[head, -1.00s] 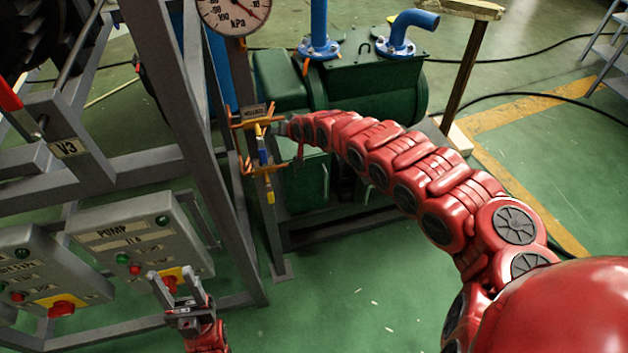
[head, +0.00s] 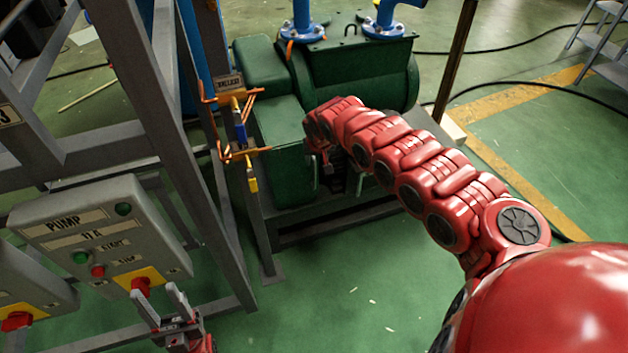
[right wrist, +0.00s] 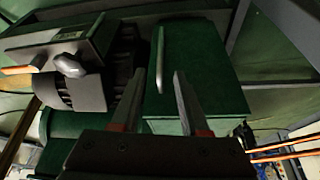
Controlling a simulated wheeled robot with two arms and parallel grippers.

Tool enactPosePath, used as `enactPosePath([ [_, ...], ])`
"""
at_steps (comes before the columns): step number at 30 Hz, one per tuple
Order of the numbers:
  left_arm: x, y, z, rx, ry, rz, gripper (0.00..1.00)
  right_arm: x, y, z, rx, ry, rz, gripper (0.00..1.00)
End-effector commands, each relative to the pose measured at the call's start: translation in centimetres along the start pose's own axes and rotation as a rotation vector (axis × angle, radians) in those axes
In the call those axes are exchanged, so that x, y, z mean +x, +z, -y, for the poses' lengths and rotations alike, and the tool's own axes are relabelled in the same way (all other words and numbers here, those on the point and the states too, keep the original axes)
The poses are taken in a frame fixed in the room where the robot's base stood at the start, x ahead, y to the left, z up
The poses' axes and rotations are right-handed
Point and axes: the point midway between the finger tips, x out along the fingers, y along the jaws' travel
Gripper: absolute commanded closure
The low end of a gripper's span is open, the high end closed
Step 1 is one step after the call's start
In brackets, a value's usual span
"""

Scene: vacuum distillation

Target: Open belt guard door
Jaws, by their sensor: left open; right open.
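The belt guard is a dark green box on the pump, and its door (head: 285,160) looks shut in the head view. A slim upright handle (head: 314,174) is at its right edge. In the right wrist view the door (right wrist: 200,65) and the pale handle (right wrist: 159,58) are close ahead. My right gripper (right wrist: 155,88) is open and empty, with the handle lined up between its fingertips; I cannot tell if it touches. In the head view its fingers are mostly hidden by my wrist. My left gripper (head: 162,302) is open and empty by the pump control box (head: 100,235).
Orange-handled valves with a ballast label (head: 229,82) stand just left of the guard. A grey frame post (head: 185,150) rises between them and the control box. Blue pipes (head: 301,20) top the green pump. A wooden post (head: 456,50) stands at right. Green floor is open in front.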

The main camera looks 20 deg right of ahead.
Motion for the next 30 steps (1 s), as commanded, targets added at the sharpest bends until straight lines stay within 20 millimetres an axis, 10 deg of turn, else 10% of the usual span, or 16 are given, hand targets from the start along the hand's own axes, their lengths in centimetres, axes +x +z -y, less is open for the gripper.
enactPosePath([
  [15, -3.2, 0.5, -0.2, 0.0, 0.0, -0.002, 0.5, 8.8, 0.2, 0.3, -0.004, -0.002, 0.003, 0.55],
  [30, -4.0, 0.7, -0.2, 0.0, 0.0, -0.001, 0.5, 10.2, 0.0, 0.1, -0.004, 0.0, 0.001, 0.55],
])
